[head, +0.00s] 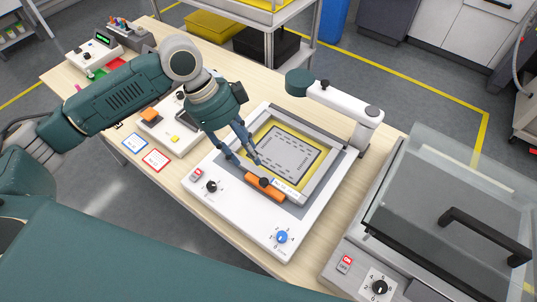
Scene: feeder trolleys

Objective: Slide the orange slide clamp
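The orange slide clamp (258,188) lies along the near edge of the grey frame on a white machine (225,205). A black knob (264,182) sits on the clamp. My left gripper (246,163) comes down from the upper left, just behind the clamp's left part. Its two dark blue fingers are apart, with nothing seen between them. Whether a fingertip touches the clamp or the frame cannot be told. My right gripper is not in view.
A white arm with a green head (299,82) stands behind the frame. A lidded machine (440,215) is at the right. Red and blue cards (156,160) lie on the wooden table.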

